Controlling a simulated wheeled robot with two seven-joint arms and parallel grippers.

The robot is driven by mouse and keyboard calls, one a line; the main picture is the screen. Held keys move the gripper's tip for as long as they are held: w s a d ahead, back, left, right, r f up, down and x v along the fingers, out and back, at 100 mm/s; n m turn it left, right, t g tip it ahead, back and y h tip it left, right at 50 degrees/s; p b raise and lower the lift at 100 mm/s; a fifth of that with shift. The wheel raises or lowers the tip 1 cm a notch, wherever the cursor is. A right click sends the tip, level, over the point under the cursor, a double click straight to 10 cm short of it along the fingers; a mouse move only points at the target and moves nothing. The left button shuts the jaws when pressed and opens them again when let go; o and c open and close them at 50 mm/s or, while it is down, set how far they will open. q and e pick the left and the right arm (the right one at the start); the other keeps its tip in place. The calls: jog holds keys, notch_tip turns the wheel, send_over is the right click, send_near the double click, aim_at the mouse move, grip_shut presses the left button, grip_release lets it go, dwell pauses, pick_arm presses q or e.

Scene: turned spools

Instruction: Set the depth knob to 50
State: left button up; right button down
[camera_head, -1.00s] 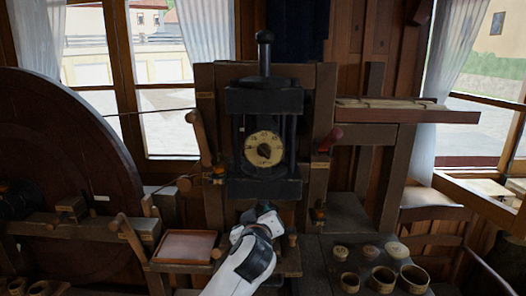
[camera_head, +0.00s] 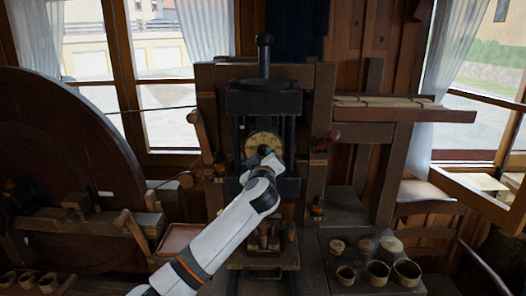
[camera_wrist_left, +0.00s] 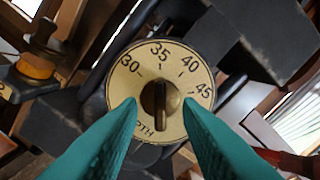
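The depth knob (camera_wrist_left: 160,103) is a dark turned knob with a raised bar at the middle of a cream round dial (camera_wrist_left: 195,70). In the left wrist view the dial reads 30, 35, 40 and 45, with lettering ending in "PTH" below. The bar lies nearly upright in that view; which end points is unclear. My left gripper (camera_wrist_left: 160,110) has its teal fingers apart, one on each side of the knob, with gaps to it. In the head view the dial (camera_head: 264,142) is partly covered by my left gripper (camera_head: 264,160). My right gripper is not in view.
A dark press frame (camera_head: 264,98) with side posts surrounds the dial. A red-handled lever (camera_head: 328,140) stands to its right. A large wooden wheel (camera_head: 60,150) is at the left. Several small cups (camera_head: 377,272) stand on the bench at the right.

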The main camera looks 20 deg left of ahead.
pick_arm(q)
jog(key=shift+x, duration=0.8)
